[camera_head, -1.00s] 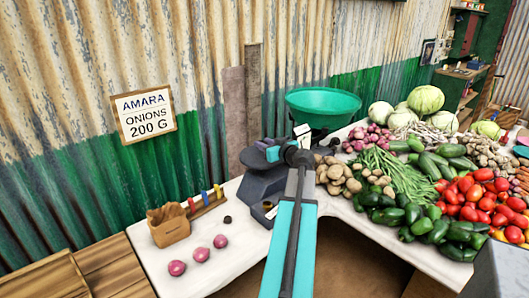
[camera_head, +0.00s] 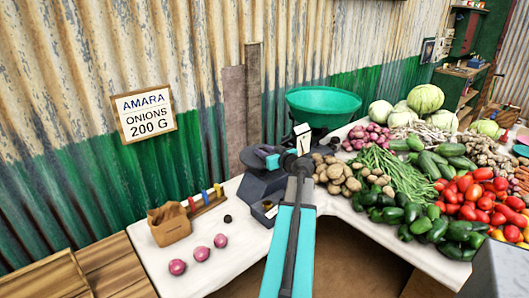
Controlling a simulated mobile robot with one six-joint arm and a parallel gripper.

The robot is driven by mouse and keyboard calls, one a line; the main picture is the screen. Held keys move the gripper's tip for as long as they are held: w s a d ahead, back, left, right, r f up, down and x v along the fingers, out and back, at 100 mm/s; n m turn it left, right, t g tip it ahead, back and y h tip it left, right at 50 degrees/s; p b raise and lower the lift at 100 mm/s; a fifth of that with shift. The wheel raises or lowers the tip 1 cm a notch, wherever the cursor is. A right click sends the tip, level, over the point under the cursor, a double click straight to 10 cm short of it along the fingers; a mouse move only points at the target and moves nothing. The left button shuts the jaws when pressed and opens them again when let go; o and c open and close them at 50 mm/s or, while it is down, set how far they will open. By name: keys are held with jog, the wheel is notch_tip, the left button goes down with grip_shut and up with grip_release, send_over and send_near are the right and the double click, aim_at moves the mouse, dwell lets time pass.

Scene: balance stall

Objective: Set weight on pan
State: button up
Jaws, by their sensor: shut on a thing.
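The balance (camera_head: 259,187) has a dark grey body and stands on the white table behind my arm. Its large green pan (camera_head: 323,105) is at the back right and looks empty where I can see inside. A small dark flat pan (camera_head: 251,155) is on its left side. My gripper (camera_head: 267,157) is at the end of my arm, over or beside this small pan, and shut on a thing. The fingertips and the held weight are too small and hidden to make out. One small dark weight (camera_head: 228,219) stands on the table left of the balance.
A rack (camera_head: 207,200) with red, yellow and blue tags and a brown bag (camera_head: 169,225) stand at the left. Three onions (camera_head: 201,254) lie in front. Heaped vegetables (camera_head: 410,190) fill the right. A sign (camera_head: 143,114) reads "AMARA ONIONS 200 G".

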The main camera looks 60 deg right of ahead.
jog(key=o, duration=1.2)
jog(key=shift+r, duration=0.1)
jog(key=b+v, duration=0.2)
jog(key=v, duration=1)
jog(key=shift+b, duration=0.3)
jog(key=shift+s+f, duration=0.15)
jog(key=shift+f, duration=0.05)
